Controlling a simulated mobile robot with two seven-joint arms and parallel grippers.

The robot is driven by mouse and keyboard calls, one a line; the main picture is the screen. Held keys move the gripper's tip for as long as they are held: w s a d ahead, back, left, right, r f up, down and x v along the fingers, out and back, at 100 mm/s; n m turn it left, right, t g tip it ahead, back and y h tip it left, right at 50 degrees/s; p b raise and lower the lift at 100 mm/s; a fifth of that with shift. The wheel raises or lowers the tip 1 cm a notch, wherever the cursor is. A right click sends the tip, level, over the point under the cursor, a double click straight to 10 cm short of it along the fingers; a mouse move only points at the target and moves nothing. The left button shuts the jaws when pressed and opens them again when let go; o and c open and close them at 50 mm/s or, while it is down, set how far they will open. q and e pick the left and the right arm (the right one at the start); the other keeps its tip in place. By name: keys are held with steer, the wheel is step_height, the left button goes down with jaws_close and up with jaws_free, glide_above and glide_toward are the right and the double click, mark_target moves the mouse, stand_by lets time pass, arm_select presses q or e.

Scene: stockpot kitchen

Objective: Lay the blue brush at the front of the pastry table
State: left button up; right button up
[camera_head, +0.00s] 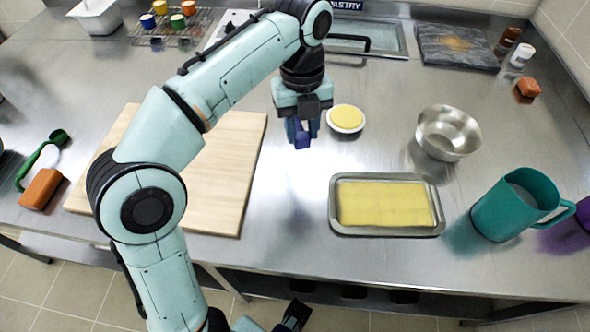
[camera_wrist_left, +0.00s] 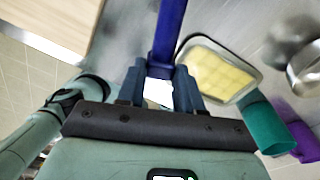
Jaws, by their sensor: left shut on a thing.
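My left gripper (camera_head: 303,128) is shut on the blue brush (camera_head: 303,141), over the steel pastry table (camera_head: 285,215), between the cutting board and the tray of yellow dough. In the left wrist view the blue brush (camera_wrist_left: 169,32) runs from between the fingers (camera_wrist_left: 160,88) up past the top edge. In the head view only a short blue end shows below the fingers; the rest is hidden by the gripper. I cannot tell whether the brush touches the table.
A wooden board (camera_head: 225,170) lies left and a dough tray (camera_head: 385,232) right, with bare steel between them at the front. A yellow-filled dish (camera_head: 346,119) is close to the gripper. A steel bowl (camera_head: 448,134) and teal jug (camera_head: 510,210) stand farther right.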

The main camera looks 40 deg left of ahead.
mark_target(301, 131)
arm_select(q)
step_height(301, 131, down, 14)
steer(key=b, duration=0.4)
steer(key=shift+f, duration=0.2)
steer(key=o, duration=1)
steer(key=shift+o, duration=0.2)
steer(key=shift+r, duration=0.1)
arm_select(e)
steer(key=shift+t, duration=0.4)
steer(key=f, duration=0.1)
steer(key=w+f, duration=0.1)
steer(key=f, duration=0.1)
steer(key=shift+w+f, duration=0.35)
steer(key=shift+w, duration=0.05)
